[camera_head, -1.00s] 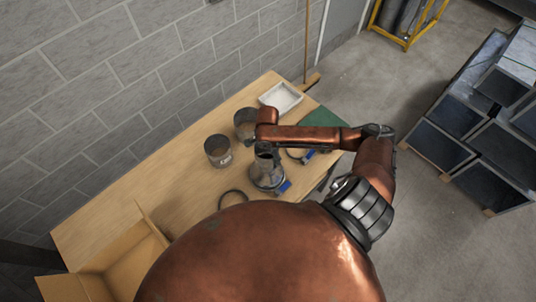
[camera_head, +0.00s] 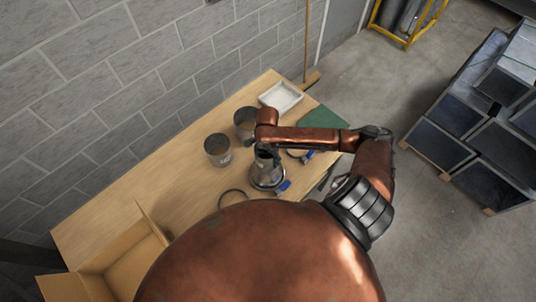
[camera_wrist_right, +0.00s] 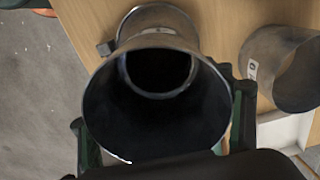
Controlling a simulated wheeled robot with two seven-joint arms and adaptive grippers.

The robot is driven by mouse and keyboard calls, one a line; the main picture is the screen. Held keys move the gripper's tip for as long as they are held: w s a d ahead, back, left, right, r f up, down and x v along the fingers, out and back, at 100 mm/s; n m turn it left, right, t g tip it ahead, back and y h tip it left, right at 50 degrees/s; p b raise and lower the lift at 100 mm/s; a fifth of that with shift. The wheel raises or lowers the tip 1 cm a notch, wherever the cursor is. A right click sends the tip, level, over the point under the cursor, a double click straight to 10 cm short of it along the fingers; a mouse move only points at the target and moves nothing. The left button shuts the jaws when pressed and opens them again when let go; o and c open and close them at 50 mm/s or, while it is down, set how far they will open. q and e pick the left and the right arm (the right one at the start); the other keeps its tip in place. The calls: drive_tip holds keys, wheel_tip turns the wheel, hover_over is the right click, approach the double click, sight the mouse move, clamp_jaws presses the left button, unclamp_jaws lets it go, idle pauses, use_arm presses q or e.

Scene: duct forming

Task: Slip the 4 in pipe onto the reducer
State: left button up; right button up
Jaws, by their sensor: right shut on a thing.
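My right gripper (camera_wrist_right: 160,115) is shut on a grey metal pipe (camera_wrist_right: 107,108); its green-edged fingers show on both sides of the pipe in the right wrist view. That view looks down into the pipe's dark mouth. A grey round metal part (camera_wrist_right: 160,17), seemingly the reducer, shows just beyond it; whether the two touch is hidden. In the head view, my right gripper (camera_head: 264,158) is above the grey reducer (camera_head: 267,182), which stands upright on the wooden table (camera_head: 170,190). The pipe is mostly hidden there. My left gripper is not in view.
Two open cans or pipe pieces (camera_head: 217,150) (camera_head: 244,122) stand left of the gripper. A white tray (camera_head: 283,96) and green mat (camera_head: 318,118) lie farther back. A dark ring (camera_head: 233,198) and blue-handled item (camera_head: 284,186) lie near the reducer. A cardboard box (camera_head: 130,265) is at the near left.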

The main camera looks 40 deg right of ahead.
drive_tip(key=shift+f, duration=1)
idle(1.3)
drive_tip(key=o, duration=1.3)
wheel_tip(320, 180, up, 12)
idle(0.5)
